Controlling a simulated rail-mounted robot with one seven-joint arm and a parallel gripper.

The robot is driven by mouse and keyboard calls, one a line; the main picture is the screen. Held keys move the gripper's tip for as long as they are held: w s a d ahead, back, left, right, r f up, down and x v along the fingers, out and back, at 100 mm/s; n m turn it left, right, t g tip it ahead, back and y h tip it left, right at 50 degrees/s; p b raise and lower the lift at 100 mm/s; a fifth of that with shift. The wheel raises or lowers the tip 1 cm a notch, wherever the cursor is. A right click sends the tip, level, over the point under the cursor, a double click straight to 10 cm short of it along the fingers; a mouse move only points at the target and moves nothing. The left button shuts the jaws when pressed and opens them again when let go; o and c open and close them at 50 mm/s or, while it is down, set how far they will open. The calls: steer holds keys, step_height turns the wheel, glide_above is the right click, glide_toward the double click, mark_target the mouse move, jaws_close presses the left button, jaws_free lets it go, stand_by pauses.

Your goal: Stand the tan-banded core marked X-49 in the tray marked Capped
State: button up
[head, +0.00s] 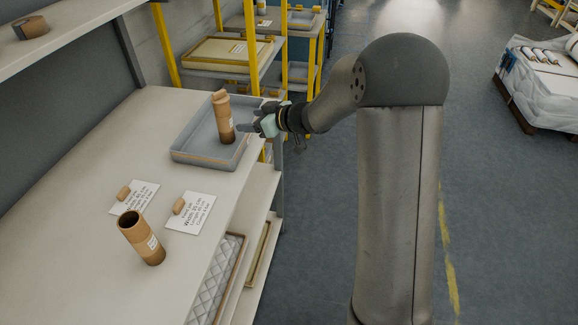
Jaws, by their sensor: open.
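A brown cardboard core (223,120) stands roughly upright in the grey tray (183,158), with a tan piece at its top and a small white label. A second brown core (142,238) with a lighter tan band, an open top and a white label stands on the bench nearer to me. The writing on both labels is too small to read, so I cannot tell which is X-49. No readable Capped mark shows on the tray. My gripper (247,127) is open, just right of the core in the tray; I cannot tell whether its fingertips touch it.
Two printed cards (191,212) (135,197) lie on the bench, each with a small tan plug on or beside it. Yellow-framed shelving (253,50) with trays stands behind. A shelf (70,35) overhangs at left. The bench's near left is clear.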

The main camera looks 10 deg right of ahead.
steer(key=s+d+r+m+h, duration=0.4)
steer(key=s+d+m+h, duration=0.3)
steer(key=s+d+h, duration=0.45)
steer(key=s+f+m+g, duration=0.1)
steer(key=s+g, duration=0.3)
steer(key=s, duration=1)
steer(key=s+a+f+m+g+y, duration=0.1)
steer(key=s+f+g, duration=0.2)
steer(key=s, duration=1)
steer(key=shift+s+f+g, duration=0.35)
steer(key=shift+f+g, duration=0.05)
steer(key=shift+g, duration=0.4)
steer(key=shift+y, duration=0.25)
